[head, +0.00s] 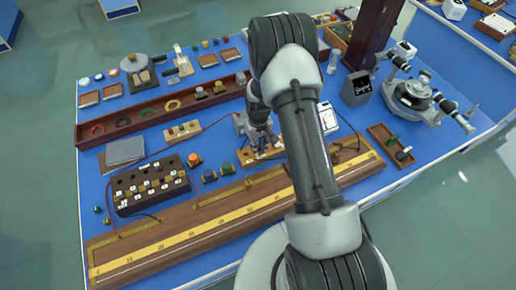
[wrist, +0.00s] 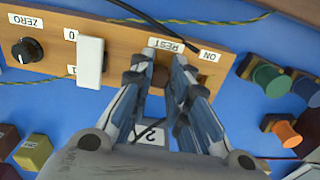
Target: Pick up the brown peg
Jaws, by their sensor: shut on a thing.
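My gripper (wrist: 160,82) is shut on the brown peg (wrist: 160,76), which shows as a small dark brown piece between the fingertips in the wrist view. The fingertips are at the edge of a wooden panel (wrist: 118,60), just by its REST label (wrist: 172,45). I cannot tell whether the peg still sits in the panel or is clear of it. In the head view my gripper (head: 262,143) points down over the same panel (head: 247,158), and the peg is hidden there.
The panel carries a ZERO knob (wrist: 26,50) and a white switch (wrist: 90,60). Green (wrist: 268,76) and orange (wrist: 286,132) terminals stand to its right in the wrist view. A long wooden ruler board (head: 190,235) lies in front; a slotted box (head: 150,185) stands left.

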